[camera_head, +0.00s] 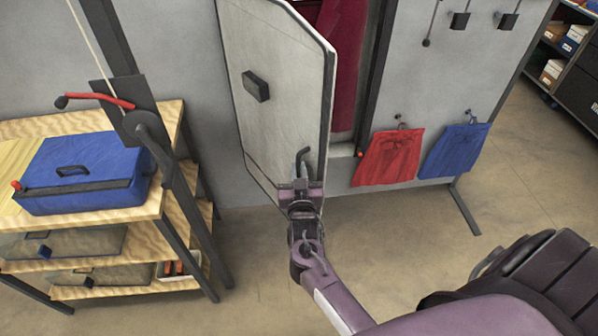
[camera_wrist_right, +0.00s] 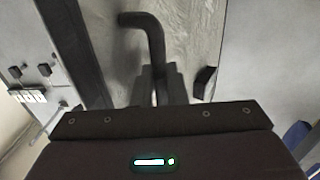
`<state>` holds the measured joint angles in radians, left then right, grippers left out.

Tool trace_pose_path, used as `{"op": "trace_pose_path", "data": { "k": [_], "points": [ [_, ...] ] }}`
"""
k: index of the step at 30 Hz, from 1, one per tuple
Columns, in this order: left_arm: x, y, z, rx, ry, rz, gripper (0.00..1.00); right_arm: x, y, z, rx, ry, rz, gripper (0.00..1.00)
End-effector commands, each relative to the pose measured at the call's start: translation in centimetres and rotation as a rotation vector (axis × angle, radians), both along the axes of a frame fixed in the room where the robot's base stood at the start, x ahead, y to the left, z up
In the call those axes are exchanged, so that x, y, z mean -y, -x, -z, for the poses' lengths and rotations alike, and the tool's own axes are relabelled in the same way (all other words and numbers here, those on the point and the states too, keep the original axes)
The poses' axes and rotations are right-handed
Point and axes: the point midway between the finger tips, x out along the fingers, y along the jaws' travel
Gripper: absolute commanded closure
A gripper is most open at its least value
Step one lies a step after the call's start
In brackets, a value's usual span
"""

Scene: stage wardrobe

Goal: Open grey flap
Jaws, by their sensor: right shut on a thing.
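The grey flap (camera_head: 285,110) is a tall pale panel with dark edges and a dark block (camera_head: 256,86) on its face. It stands swung out from the grey wall, with a gap at its right. My right gripper (camera_head: 302,184) is shut on the flap's dark bent handle (camera_head: 304,158) near the lower right edge. In the right wrist view the handle (camera_wrist_right: 150,32) rises from between the fingers (camera_wrist_right: 160,88). The fingertips are partly hidden by the gripper body. My left gripper is not in view.
Dark red cloth (camera_head: 340,55) shows in the opening behind the flap. A wooden shelf unit (camera_head: 165,190) with a blue case (camera_head: 85,170) stands at left. Red (camera_head: 388,158) and blue cloths (camera_head: 453,150) hang at right. The floor below the flap is clear.

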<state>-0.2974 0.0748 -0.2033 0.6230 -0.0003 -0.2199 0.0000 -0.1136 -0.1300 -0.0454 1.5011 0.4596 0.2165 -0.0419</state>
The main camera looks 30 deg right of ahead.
Motion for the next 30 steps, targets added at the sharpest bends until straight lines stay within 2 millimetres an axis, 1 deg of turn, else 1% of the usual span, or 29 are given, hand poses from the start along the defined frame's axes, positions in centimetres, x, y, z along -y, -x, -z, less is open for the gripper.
{"op": "trace_pose_path", "data": {
  "k": [5, 6, 14, 17, 24, 27, 30],
  "points": [
    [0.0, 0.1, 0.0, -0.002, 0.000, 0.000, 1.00, -0.1, -0.2, -0.3, 0.007, 0.000, -0.004, 1.00],
    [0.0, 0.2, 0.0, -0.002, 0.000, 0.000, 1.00, -0.1, -0.2, -0.3, 0.007, -0.001, -0.004, 0.83],
    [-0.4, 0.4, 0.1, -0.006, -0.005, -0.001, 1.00, -0.2, 0.1, -0.1, 0.004, -0.002, -0.002, 0.83],
    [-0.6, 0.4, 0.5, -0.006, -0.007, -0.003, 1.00, -0.6, 0.9, 0.1, 0.003, -0.002, -0.003, 0.83],
    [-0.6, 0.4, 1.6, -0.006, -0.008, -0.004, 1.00, -2.2, 4.6, 0.2, 0.003, -0.002, -0.002, 0.83],
    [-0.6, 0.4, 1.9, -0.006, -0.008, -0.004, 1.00, -2.9, 5.8, 0.1, 0.004, -0.002, -0.003, 0.83],
    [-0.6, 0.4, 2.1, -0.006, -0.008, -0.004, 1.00, -3.2, 6.6, 0.0, 0.005, -0.001, -0.003, 0.83]
  ]
}}
